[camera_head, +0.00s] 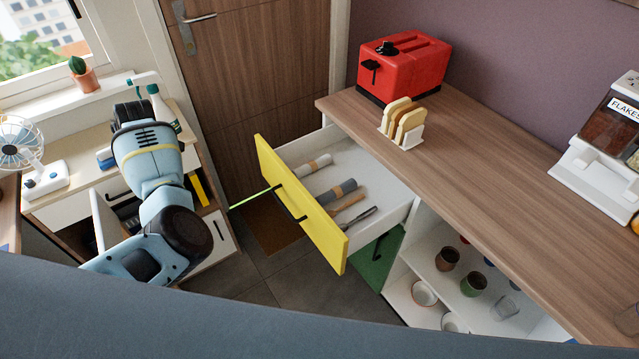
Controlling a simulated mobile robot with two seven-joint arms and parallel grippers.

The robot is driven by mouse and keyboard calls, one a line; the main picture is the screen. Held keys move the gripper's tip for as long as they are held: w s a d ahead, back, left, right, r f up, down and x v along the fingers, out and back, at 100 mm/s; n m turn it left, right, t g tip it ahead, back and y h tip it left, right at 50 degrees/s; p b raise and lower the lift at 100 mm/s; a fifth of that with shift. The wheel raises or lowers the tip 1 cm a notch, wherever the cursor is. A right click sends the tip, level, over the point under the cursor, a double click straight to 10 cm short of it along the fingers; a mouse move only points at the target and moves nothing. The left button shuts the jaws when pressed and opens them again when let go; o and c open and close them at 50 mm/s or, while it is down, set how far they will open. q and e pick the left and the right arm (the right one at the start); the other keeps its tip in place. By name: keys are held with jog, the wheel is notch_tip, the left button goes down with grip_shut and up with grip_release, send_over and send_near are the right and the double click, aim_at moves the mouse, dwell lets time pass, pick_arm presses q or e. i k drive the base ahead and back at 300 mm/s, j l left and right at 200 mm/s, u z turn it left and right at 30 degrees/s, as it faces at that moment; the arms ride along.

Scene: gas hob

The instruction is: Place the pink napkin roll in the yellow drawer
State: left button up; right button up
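The yellow drawer (324,232) is pulled open below the wooden counter, and its white inside shows. A pale roll (308,170) with a tan or pinkish band lies in it near the back left. A grey roll (337,192), a wooden piece (347,207) and a metal-ended utensil (358,218) lie beside it. I cannot make out a clearly pink napkin roll anywhere. One of my light blue arms stands at the left, apart from the drawer, but no gripper fingers show. My other arm does not show.
A red toaster (405,70) and a toast rack (410,143) stand on the counter (480,165); a cereal dispenser (592,165) is at right. Open shelves below hold cups. A green door (390,250) is under the drawer. A fan (20,145) stands at far left.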

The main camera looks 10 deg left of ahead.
aim_at(333, 177)
jog(key=z, duration=0.8)
jog(key=i+j, duration=0.4)
jog(key=i, duration=0.2)
jog(key=l+u, duration=0.1)
jog(key=j+z, duration=0.1)
jog(key=i, duration=0.05)
